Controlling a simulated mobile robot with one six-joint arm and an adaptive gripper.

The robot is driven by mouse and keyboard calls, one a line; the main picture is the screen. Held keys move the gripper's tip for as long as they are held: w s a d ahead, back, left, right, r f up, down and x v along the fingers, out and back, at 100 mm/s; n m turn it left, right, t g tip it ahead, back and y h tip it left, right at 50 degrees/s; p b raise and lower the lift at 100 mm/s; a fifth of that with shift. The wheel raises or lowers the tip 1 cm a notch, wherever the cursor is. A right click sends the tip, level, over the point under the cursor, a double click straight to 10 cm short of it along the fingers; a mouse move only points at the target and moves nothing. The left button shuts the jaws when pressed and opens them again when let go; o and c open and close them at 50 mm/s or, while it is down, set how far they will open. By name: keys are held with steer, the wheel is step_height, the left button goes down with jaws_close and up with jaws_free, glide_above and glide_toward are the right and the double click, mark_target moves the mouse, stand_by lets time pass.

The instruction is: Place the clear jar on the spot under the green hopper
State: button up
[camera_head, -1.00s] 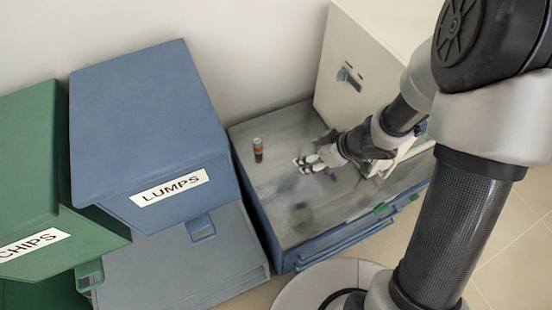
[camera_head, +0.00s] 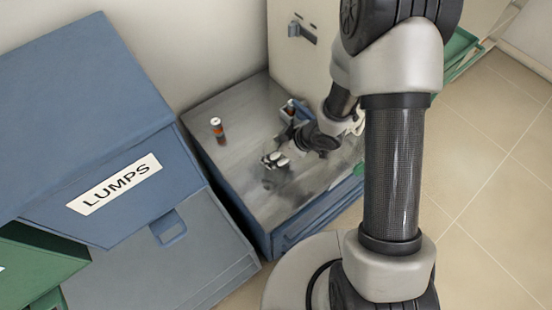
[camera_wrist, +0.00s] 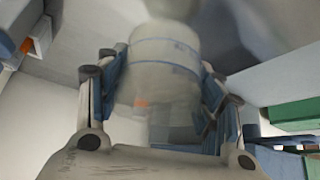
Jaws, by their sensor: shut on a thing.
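In the wrist view, the clear jar (camera_wrist: 165,75), with thin blue bands, is held between the two fingers of my gripper (camera_wrist: 158,95). In the head view, my gripper (camera_head: 275,160) is over the grey top of a blue cabinet (camera_head: 240,110); the jar is too faint there to make out. The spot under the green hopper is out of view.
A small orange-and-dark cylinder (camera_head: 217,130) stands on the cabinet top left of my gripper. A small blue box (camera_head: 293,110) sits behind it. A cream furnace (camera_head: 285,50) is at the back.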

steer(key=shift+f+b, duration=0.75)
steer(key=shift+f, duration=1.05)
steer(key=shift+f, duration=0.2)
steer(key=o, duration=1)
